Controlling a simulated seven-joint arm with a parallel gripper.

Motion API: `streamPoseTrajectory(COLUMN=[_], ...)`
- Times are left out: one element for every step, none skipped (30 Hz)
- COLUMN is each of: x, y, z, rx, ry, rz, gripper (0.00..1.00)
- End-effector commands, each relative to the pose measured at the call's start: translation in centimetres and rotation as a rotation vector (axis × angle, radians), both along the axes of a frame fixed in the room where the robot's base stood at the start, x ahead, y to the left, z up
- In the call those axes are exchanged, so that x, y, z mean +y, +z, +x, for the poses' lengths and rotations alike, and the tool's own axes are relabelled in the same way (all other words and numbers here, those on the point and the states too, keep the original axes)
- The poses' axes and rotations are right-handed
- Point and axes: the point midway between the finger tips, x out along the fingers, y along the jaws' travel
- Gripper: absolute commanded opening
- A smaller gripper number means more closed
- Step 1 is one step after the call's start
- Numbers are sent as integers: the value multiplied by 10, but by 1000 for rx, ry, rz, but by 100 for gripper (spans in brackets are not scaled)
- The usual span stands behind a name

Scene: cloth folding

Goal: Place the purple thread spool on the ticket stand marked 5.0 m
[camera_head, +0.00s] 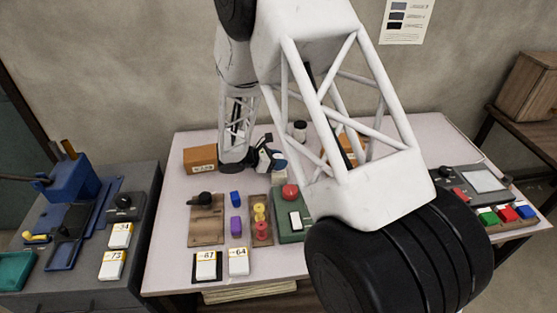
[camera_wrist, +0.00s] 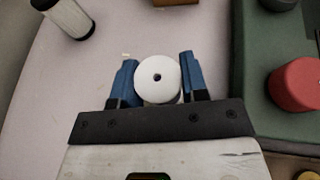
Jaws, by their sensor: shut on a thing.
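My gripper (camera_head: 268,160) is over the back middle of the table. Two white ticket-like stands, marked 87 (camera_head: 206,265) and 64 (camera_head: 238,262), are at the front edge. I can read no 5.0 m mark. My arm hides part of the table.
The rack (camera_head: 251,230) holds yellow and red pieces. A green box (camera_head: 292,236) with a red knob (camera_head: 290,191) stands right of it. A wooden box (camera_head: 200,158) is at the back left. A dark-ended white cylinder (camera_wrist: 66,17) lies near my gripper.

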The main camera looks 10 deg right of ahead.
Motion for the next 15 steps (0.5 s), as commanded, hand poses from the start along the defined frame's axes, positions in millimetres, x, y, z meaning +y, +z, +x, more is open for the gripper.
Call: streamPoseTrajectory(x=[0, 0, 0, 0, 0, 0, 0, 0, 0, 0, 0, 0, 0, 0, 0], y=[-1, -2, -3, -2, -2, -2, -2, -2, -2, -2, -2, -2, -2, -2, -2], z=[0, 0, 0, 0, 0, 0, 0, 0, 0, 0, 0, 0, 0, 0, 0], rx=[1, 1, 1, 1, 0, 0, 0, 0, 0, 0, 0, 0, 0, 0, 0], ry=[0, 0, 0, 0, 0, 0, 0, 0, 0, 0, 0, 0, 0, 0, 0], rz=[0, 0, 0, 0, 0, 0, 0, 0, 0, 0, 0, 0, 0, 0, 0], gripper=[19, 19, 42, 47, 51, 57, 62, 66, 66, 66, 66, 66, 66, 66, 66])
